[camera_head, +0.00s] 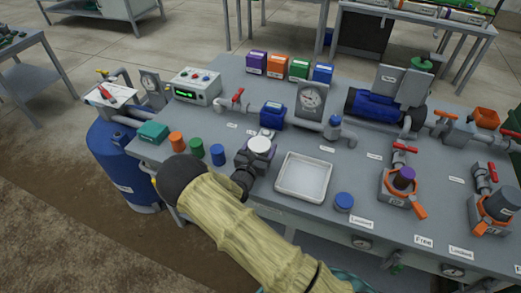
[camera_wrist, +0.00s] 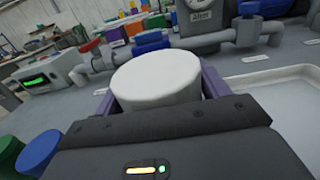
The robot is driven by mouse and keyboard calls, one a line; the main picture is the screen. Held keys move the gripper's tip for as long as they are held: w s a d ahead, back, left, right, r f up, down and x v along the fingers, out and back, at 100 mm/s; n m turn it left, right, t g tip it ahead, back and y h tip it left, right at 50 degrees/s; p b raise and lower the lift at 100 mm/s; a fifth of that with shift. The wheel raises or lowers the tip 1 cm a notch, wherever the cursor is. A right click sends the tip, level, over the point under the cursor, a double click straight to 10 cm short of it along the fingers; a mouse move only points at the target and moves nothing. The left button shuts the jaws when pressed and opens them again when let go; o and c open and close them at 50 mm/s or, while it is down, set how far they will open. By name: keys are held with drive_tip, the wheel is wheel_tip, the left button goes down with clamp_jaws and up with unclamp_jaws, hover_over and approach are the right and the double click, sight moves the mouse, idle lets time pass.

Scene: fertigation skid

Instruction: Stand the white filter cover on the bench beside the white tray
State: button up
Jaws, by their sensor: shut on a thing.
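The white filter cover (camera_wrist: 157,77) is a short white cylinder held upright between the purple-sided fingers of my gripper (camera_wrist: 158,90). In the head view, my gripper (camera_head: 258,152) is above the bench, with the cover's white top (camera_head: 260,145) showing between its fingers. The white tray (camera_head: 304,177) lies flat and empty on the grey bench just to the right of the gripper. The tray's edge also shows at the right of the wrist view (camera_wrist: 285,90). The underside of the cover is hidden, so I cannot tell whether it touches the bench.
Blue (camera_head: 218,154), green (camera_head: 196,148) and orange (camera_head: 177,142) cylinders stand left of my gripper. A blue cap (camera_head: 344,201) sits right of the tray. Pipework with a gauge (camera_head: 312,98) runs behind. Filter housings with red-handled valves (camera_head: 403,180) stand at the right.

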drive_tip(key=shift+f, duration=0.8)
drive_tip(key=shift+f, duration=0.2)
drive_tip(key=o, duration=1)
drive_tip(key=shift+o, duration=0.2)
drive_tip(key=shift+r, duration=0.1)
drive_tip(key=shift+r, duration=0.15)
drive_tip(key=shift+s+a, duration=0.15)
drive_tip(key=shift+s, duration=0.2)
drive_tip(key=b+v, duration=0.1)
drive_tip(key=v, duration=1)
drive_tip(key=shift+s, duration=0.15)
